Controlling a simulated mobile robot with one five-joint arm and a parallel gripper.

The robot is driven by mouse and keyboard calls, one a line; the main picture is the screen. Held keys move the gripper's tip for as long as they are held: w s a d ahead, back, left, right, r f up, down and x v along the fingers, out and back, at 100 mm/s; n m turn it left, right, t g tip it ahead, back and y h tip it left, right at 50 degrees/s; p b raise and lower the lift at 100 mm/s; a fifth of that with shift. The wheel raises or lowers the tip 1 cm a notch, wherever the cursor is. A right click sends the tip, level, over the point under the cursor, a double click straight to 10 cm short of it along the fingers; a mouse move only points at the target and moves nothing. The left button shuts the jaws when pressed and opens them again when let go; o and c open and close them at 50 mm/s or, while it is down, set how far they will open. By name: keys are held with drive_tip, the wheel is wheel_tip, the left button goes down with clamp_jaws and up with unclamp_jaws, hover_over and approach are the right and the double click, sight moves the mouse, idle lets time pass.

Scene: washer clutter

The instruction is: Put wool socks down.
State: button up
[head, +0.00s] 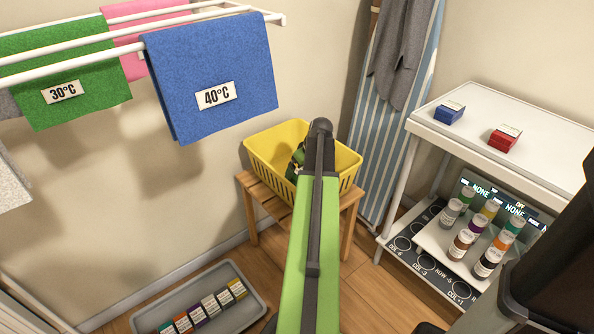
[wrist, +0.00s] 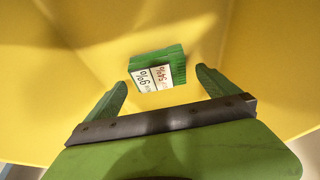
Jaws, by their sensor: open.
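A small green bundle (wrist: 158,68) with a white label showing percent figures lies in the yellow basket (head: 262,146). I take it for the wool socks, though the label does not name them. My gripper (wrist: 162,78) is open, its green fingers apart on either side of the bundle's near edge. A gap shows between each finger and the bundle, and nothing is held. In the head view my arm reaches over the basket and hides much of its inside. Only dark green parts show there, and I cannot tell bundle from gripper.
The basket stands on a wooden stool (head: 270,203). A drying rack (head: 90,58) with a blue cloth (head: 212,75) hangs at upper left. A grey tray (head: 205,300) of small packs lies on the floor. A white shelf unit (head: 500,110) with several canisters is at right.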

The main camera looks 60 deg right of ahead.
drive_tip(key=p+v, duration=0.7)
drive_tip(key=v, duration=0.2)
drive_tip(key=shift+r+p, duration=0.3)
drive_tip(key=shift+r, duration=0.05)
drive_tip(key=shift+s, duration=0.1)
